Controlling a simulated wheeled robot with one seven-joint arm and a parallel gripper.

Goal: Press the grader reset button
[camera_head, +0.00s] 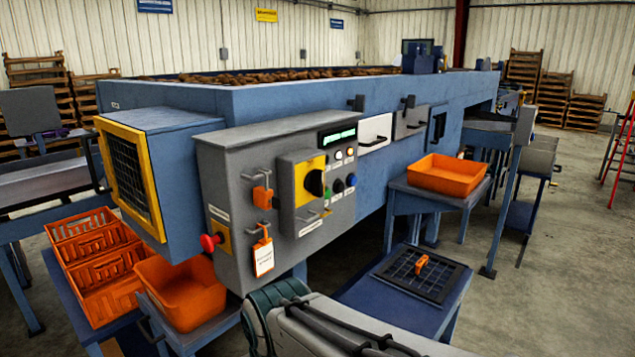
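The grader's grey control panel (235,170) faces me on the near end of the blue machine. A cluster of small round lamps or buttons sits under its lit green display (338,137), including a blue button (351,180) and a black button (338,186). The labels are too small to read, so I cannot tell which is the reset button. A red mushroom button (210,242) sticks out at the panel's lower left. Part of my arm shows at the bottom centre, in front of and below the panel. My gripper is not in view.
A black rotary switch (315,183) on a yellow plate, an orange padlock (262,196) and a hanging tag (263,257) project from the panel. Orange crates (97,250) and an orange tub (180,290) stand lower left. Another orange tub (447,175) stands right. Floor is open at far right.

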